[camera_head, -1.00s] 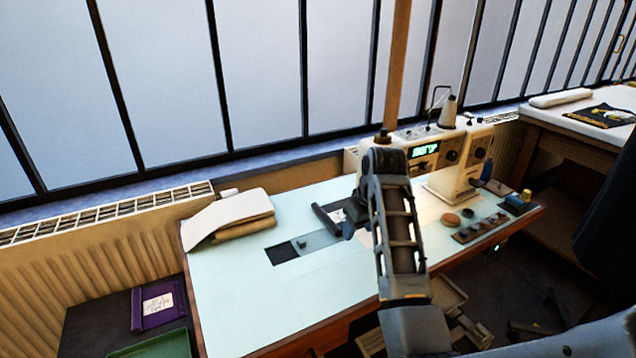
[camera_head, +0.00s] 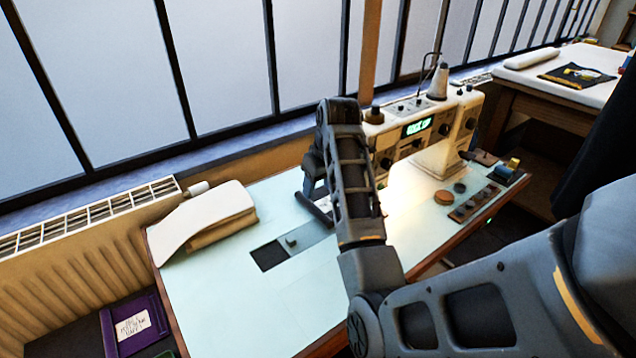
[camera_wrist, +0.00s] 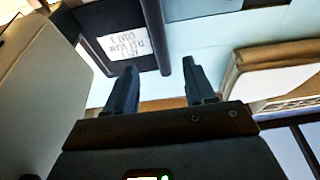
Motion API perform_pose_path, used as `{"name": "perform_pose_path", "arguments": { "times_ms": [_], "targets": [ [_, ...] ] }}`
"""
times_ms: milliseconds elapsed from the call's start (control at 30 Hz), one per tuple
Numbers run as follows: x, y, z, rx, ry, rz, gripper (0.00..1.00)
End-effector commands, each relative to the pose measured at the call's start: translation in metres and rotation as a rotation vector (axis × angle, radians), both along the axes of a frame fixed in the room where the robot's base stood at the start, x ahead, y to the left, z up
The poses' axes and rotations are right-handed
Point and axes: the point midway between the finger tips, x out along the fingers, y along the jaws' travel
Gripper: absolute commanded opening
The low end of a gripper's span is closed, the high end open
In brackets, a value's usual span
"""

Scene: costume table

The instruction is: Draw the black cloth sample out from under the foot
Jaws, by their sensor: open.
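The black cloth sample (camera_wrist: 118,14) lies on the pale table in the wrist view. It carries a white written label (camera_wrist: 122,44) and has a thick dark bar (camera_wrist: 156,35) along one edge. Its far side runs toward the cream sewing machine body (camera_wrist: 30,95); the foot is not clearly visible. In the head view my arm covers most of the cloth, and only the bar (camera_head: 316,211) shows below my gripper (camera_head: 310,188). My gripper is open and empty. In the wrist view its two fingers (camera_wrist: 160,80) stand on either side of the bar's end; contact cannot be told.
A folded cream cloth stack (camera_head: 215,222) lies at the table's left back. The front left tabletop is clear.

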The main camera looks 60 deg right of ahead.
Motion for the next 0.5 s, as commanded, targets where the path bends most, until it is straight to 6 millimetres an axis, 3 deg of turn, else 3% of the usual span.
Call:
{"name": "perform_pose_path", "arguments": {
  "times_ms": [167, 500],
  "targets": [
    [0.003, -0.001, -0.012, 0.002, 0.001, 0.000, 0.54],
    [0.016, -0.007, -0.058, 0.003, 0.002, 0.001, 0.54]
  ]
}}
